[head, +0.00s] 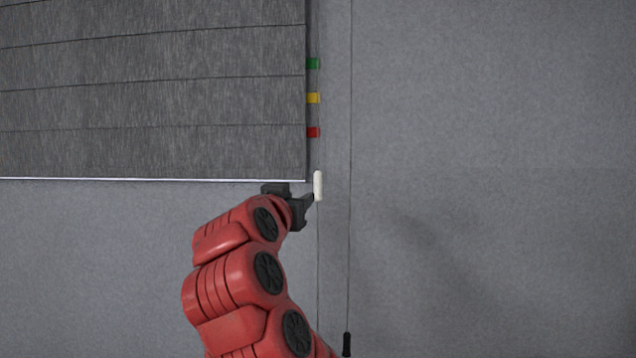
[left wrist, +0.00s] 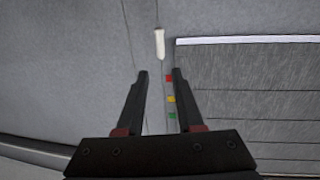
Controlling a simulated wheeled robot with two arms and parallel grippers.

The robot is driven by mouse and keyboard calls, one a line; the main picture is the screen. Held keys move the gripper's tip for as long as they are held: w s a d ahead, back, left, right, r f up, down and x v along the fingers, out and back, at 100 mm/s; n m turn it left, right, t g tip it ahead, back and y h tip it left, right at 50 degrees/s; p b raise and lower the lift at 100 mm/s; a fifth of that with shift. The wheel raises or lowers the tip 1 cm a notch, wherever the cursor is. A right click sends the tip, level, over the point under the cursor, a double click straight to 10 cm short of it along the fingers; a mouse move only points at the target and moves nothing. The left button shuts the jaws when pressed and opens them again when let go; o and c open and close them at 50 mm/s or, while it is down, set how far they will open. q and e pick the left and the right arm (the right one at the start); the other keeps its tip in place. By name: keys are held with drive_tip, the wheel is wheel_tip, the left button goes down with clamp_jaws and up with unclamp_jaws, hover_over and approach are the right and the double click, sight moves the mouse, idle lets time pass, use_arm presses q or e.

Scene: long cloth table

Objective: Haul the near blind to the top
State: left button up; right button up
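The blind (head: 150,100) is a grey panel with dark horizontal lines and a pale bottom rail; in the left wrist view it fills the right side (left wrist: 255,85). A white cord handle (head: 318,185) hangs on a thin cord just right of the blind's lower corner, and shows in the left wrist view (left wrist: 160,43). My left gripper (head: 302,200) is beside this handle. In the left wrist view its fingers (left wrist: 160,73) are open and empty, with the white handle just beyond the fingertips. My right gripper is out of view.
Green (head: 313,63), yellow (head: 313,98) and red (head: 313,132) markers line the blind's right edge. A second cord (head: 349,230) runs further right, with a black handle (head: 346,344) low down. The grey wall to the right is bare.

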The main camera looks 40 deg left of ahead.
sight(317, 184)
use_arm(q)
drive_tip(key=p+x, duration=0.9)
drive_tip(key=x, duration=0.7)
drive_tip(key=shift+w+a+r, duration=0.1)
drive_tip(key=shift+r, duration=0.05)
drive_tip(key=shift+w+a, duration=0.2)
drive_tip(key=shift+w, duration=0.35)
drive_tip(key=shift+c, duration=0.3)
clamp_jaws()
